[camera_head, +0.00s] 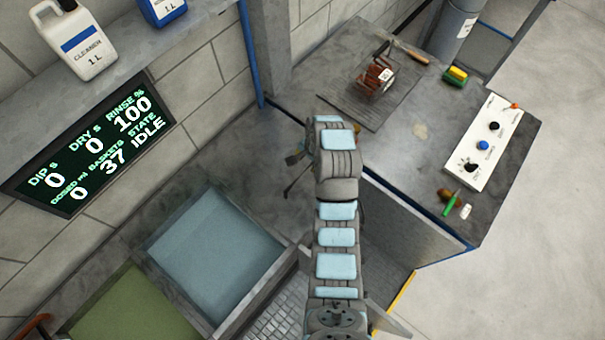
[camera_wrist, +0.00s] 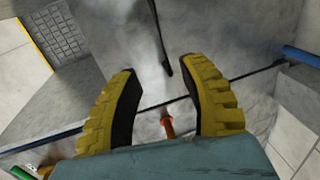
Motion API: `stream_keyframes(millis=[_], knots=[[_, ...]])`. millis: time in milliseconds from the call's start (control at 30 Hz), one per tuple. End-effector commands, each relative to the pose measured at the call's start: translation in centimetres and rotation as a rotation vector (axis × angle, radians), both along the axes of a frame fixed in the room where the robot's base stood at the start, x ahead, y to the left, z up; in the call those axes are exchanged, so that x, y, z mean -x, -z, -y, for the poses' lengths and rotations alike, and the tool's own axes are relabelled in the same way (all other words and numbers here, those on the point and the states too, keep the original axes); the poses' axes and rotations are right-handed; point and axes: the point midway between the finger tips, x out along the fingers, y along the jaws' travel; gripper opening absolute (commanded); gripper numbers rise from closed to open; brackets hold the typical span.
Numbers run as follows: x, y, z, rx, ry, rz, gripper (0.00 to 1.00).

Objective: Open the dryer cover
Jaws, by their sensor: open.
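My gripper (camera_wrist: 162,72) is open. Its two yellow ribbed fingers stand apart with a dark rod (camera_wrist: 159,40) showing beyond and between their tips. A small orange-red knob or handle (camera_wrist: 167,125) shows between the fingers, nearer the palm; I cannot tell whether anything touches it. In the head view my gripper (camera_head: 295,158) is mostly hidden behind my arm, over a flat grey metal surface (camera_head: 235,150) beside the blue tank. This surface may be the closed dryer cover, but I cannot tell for sure.
A blue-liquid tank (camera_head: 168,272) and a green-liquid tank (camera_head: 88,312) lie left. The right-hand worktop (camera_head: 345,60) holds a copper tube basket (camera_head: 375,78) and a control box (camera_head: 486,142). A wall display (camera_head: 95,145) reads IDLE. A grey panel (camera_head: 415,235) stands right of my arm.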

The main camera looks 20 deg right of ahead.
Motion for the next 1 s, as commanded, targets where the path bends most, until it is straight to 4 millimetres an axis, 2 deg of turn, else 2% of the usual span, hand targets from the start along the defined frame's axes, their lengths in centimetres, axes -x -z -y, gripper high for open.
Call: stream_keyframes(millis=[400, 1000], knots=[[-0.9, 5.1, -0.5, 0.001, 0.0, -0.002, 0.43], [-2.1, 10.7, -0.9, 0.002, 0.001, 0.003, 0.43]])
